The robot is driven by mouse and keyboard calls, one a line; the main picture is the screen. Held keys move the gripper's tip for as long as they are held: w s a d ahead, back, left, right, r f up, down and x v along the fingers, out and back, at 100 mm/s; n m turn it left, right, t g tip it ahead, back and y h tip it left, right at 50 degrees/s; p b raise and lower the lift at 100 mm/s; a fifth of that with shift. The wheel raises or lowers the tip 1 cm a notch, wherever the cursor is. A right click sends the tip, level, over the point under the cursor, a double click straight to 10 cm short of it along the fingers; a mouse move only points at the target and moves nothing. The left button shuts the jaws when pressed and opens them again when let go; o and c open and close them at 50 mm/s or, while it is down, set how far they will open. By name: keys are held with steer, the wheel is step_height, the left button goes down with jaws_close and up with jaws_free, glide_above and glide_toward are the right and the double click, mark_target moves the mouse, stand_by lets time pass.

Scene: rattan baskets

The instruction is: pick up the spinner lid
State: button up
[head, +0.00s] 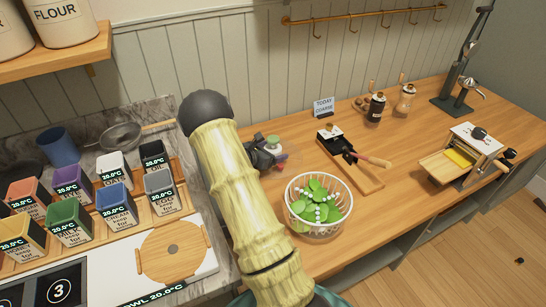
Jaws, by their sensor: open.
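A clear, pale round piece with a green knob (274,141), which looks like the spinner lid, lies on the wooden counter behind my arm. My arm hides its left part. My gripper (265,154), dark and small in this view, is at the lid, close by the knob. It is open, and I cannot tell whether its fingers touch the lid. A white spinner basket (293,217) with green leaves and small white balls stands on the counter in front. The teal rim of a bowl (328,297) shows at the bottom edge, mostly hidden.
A wooden tray (367,184) with a black-and-wood tool lies to the right. Shakers (375,108), a pasta machine (466,153) and a dark press (460,92) stand farther right. Labelled tins (75,222) and a round wooden board (175,255) are at left. Counter right of the basket is clear.

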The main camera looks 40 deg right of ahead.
steer(key=shift+w+d+f, duration=0.1)
steer(key=shift+d+f, duration=0.1)
steer(key=shift+d, duration=0.2)
steer(key=c, duration=1.2)
